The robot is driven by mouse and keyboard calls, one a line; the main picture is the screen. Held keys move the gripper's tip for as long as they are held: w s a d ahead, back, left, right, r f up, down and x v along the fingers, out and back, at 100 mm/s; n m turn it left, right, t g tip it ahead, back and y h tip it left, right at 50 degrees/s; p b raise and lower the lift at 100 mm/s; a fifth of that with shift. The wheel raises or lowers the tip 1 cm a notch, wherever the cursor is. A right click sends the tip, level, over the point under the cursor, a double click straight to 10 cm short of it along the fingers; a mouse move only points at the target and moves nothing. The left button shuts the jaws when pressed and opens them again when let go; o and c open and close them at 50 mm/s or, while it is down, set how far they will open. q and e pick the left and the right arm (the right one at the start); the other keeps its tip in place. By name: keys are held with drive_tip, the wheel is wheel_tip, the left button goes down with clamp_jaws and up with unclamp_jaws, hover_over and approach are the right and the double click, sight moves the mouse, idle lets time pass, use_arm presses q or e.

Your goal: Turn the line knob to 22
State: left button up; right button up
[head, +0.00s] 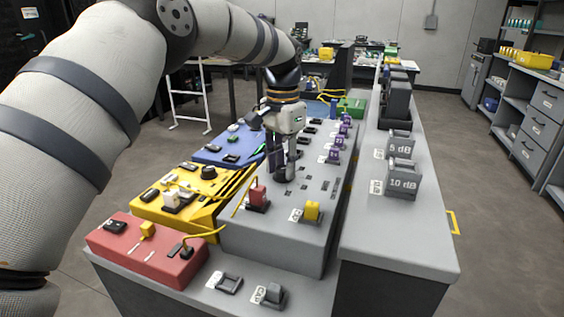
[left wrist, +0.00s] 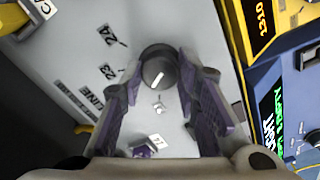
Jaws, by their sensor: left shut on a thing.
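The line knob (left wrist: 157,74) is a dark round knob with a short white mark on its top, in the left wrist view. In the head view its dark base (head: 284,177) shows under my left gripper (head: 285,166) on the grey console. In the left wrist view my left gripper (left wrist: 160,66) has a finger on each side of the knob and is shut on it. No printed 22 can be made out. My right gripper is not in view.
On the grey console (head: 275,240) a red block (head: 258,194) and a yellow block (head: 312,211) stand in front of the gripper. Purple pieces (head: 338,142) line its right. Red (head: 130,252), yellow (head: 183,215) and blue (head: 222,150) units sit to the left.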

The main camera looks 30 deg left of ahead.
sight(283, 169)
use_arm(q)
drive_tip(key=shift+m, duration=1)
drive_tip(key=o, duration=1.2)
drive_tip(key=shift+c, duration=0.2)
wheel_tip(283, 169, up, 12)
